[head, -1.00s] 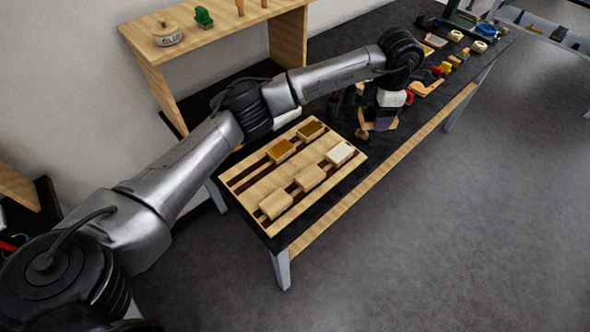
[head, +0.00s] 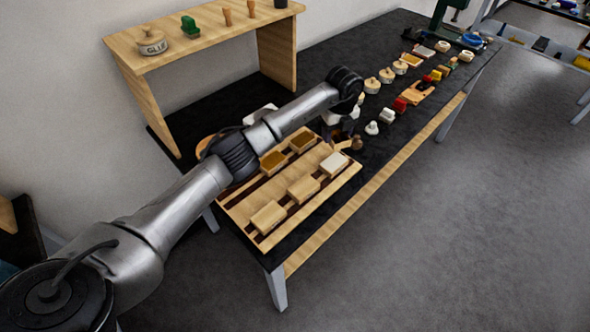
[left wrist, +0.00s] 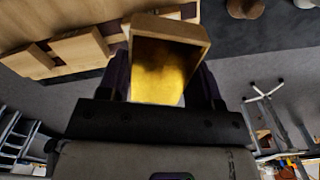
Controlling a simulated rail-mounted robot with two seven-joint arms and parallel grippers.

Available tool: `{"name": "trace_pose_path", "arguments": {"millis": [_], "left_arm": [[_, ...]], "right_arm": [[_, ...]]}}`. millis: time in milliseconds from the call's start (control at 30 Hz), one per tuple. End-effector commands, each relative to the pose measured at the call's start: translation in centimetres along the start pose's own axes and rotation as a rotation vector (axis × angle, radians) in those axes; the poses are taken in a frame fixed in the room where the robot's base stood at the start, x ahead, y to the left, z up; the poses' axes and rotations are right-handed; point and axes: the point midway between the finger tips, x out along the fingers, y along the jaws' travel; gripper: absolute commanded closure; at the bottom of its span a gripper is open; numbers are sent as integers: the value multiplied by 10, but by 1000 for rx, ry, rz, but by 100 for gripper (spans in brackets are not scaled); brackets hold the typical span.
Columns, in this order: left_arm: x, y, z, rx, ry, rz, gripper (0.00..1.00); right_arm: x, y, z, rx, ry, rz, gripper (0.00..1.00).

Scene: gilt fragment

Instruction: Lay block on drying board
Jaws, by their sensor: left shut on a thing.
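The drying board (head: 262,194) is a light wooden board with dark strips near the front table corner. Several blocks lie on it: two gold-topped blocks (head: 273,161), a white-topped block (head: 334,163) and two plain wooden blocks (head: 303,188). My left gripper (head: 341,136) is beyond the board's far right end, mostly hidden by its own wrist in the head view. In the left wrist view it is shut on a wooden block (left wrist: 165,72) with a gold face. The board's edge (left wrist: 60,50) shows at the upper left there, apart from the held block. My right gripper is not in view.
A wooden shelf (head: 190,35) with a glue pot (head: 151,42) and a green item (head: 190,27) stands behind the board. Round pots (head: 372,85), red and white items and a tan piece (head: 415,95) lie farther along the dark table. Floor to the right is clear.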

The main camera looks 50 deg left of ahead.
Motion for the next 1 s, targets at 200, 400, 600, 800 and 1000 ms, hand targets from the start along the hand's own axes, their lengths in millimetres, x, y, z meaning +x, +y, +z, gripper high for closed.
{"name": "trace_pose_path", "arguments": {"millis": [200,400,600,800,1000], "left_arm": [[30,47,7,-2,-2,4,65],[49,82,12,-1,-2,3,65],[59,99,14,0,-1,0,65],[64,102,14,1,0,1,65],[87,102,14,2,1,1,65]], "right_arm": [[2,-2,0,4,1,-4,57],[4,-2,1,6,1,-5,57],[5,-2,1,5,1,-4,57],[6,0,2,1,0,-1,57],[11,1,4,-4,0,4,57]]}}
